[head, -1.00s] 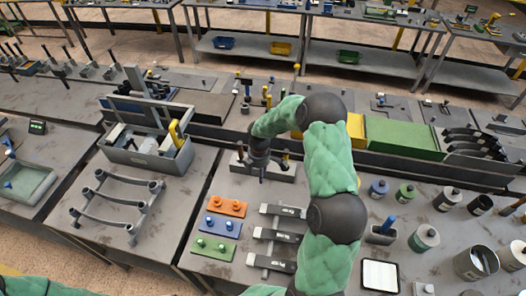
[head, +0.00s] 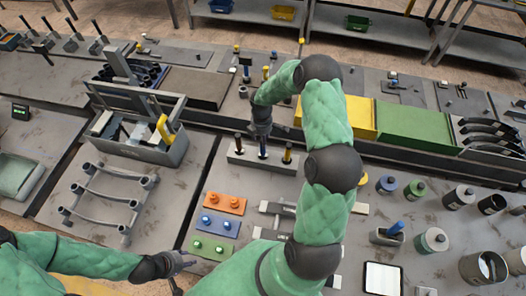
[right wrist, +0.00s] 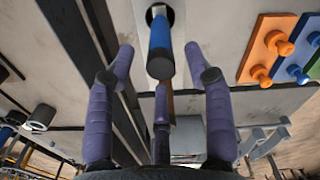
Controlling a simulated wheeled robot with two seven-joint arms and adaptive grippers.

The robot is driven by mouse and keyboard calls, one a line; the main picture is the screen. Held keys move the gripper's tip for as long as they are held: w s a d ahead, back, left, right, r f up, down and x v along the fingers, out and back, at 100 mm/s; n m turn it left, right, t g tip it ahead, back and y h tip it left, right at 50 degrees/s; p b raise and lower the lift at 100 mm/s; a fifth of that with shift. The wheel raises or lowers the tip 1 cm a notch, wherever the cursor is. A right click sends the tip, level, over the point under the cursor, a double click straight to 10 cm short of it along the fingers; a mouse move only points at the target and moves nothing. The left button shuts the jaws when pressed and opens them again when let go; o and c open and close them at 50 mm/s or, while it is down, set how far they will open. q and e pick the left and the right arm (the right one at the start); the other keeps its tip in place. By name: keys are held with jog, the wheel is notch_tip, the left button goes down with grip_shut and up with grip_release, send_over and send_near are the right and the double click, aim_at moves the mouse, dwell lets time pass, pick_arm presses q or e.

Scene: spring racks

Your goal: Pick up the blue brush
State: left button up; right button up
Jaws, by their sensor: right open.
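A grey rack (head: 246,160) in the head view holds a row of upright handles. The blue brush (head: 262,149) stands in its middle, between a dark handle (head: 238,144) and a yellow-topped one (head: 287,153). My right gripper (head: 262,132) is just above the blue brush, pointing down. In the right wrist view, the blue handle (right wrist: 160,48) rises ahead of the spread purple fingers of my right gripper (right wrist: 162,75), which are open and hold nothing. My left gripper (head: 183,270) is low in the head view, empty, with its fingers apart.
Orange, blue and green knobbed plates (head: 219,225) lie in front of the rack. A grey bin (head: 150,148) and a tube frame (head: 105,200) are to the left. A second blue handle (head: 396,228) stands in a holder to the right, among several jars.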

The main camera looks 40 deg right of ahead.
aim_at(263, 152)
jog(key=shift+s+d+f+p, duration=0.1)
jog(key=shift+f+p, duration=0.25)
jog(key=shift+f, duration=1.1)
jog(key=shift+s+f+p, duration=0.1)
jog(key=shift+f+p, duration=0.25)
jog(key=shift+f, duration=1.1)
grip_shut()
